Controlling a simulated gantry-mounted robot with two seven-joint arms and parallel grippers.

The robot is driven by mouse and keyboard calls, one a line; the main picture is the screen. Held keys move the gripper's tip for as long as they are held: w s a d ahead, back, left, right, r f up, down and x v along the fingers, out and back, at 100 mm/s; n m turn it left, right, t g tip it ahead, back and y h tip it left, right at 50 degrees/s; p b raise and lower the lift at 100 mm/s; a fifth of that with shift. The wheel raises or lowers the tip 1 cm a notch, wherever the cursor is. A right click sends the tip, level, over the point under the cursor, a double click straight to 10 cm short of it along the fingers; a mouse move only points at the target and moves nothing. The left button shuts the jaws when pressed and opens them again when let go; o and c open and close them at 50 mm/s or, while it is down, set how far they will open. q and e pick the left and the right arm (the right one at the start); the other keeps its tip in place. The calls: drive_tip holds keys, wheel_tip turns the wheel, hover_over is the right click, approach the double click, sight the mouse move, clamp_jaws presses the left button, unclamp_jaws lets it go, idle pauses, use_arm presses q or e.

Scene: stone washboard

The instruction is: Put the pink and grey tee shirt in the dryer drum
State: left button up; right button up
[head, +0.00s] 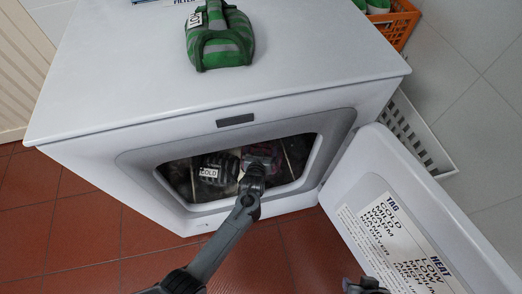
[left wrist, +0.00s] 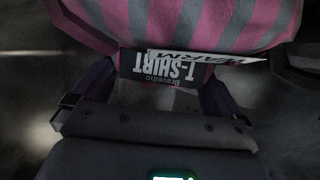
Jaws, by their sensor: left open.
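The pink and grey striped tee shirt (head: 262,153) is inside the dryer drum (head: 292,157), behind my left gripper in the head view. It fills the top of the left wrist view (left wrist: 190,25), with a dark T-shirt label and a white "WARM" tag. My left gripper (head: 257,165) reaches through the dryer opening. Its fingers (left wrist: 160,85) are open, on either side of the label, close to the shirt; I cannot tell whether they touch it. A dark part at the bottom edge of the head view may be my right gripper (head: 366,286); its jaws are unclear.
A grey striped item tagged "COLD" (head: 215,170) lies in the drum, left of my gripper. The dryer door (head: 400,205) stands open to the right. A green striped item (head: 219,38) sits on the dryer top (head: 120,75). An orange basket (head: 397,25) is behind right.

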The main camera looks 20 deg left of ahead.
use_arm(q)
drive_tip(key=s+a+r+m+g+h+p, duration=0.1)
drive_tip(key=s+r, duration=0.4)
drive_tip(key=s, duration=0.6)
drive_tip(key=s+a+r+m+g+h+p, duration=0.1)
drive_tip(key=s+r+g, duration=0.4)
drive_tip(key=s, duration=0.7)
drive_tip(key=s+a+r+m+g+p, duration=0.2)
drive_tip(key=s+r, duration=0.4)
drive_tip(key=s, duration=0.6)
drive_tip(key=g+p, duration=0.1)
drive_tip(key=p, duration=0.1)
drive_tip(key=shift+s+a+r+g+h+p, duration=0.15)
drive_tip(key=shift+a+r+g+h+p, duration=0.15)
drive_tip(key=shift+r+g+h, duration=0.1)
drive_tip(key=shift+r, duration=0.1)
wheel_tip(320, 180, up, 58)
drive_tip(key=p, duration=5.8)
drive_tip(key=shift+r, duration=0.15)
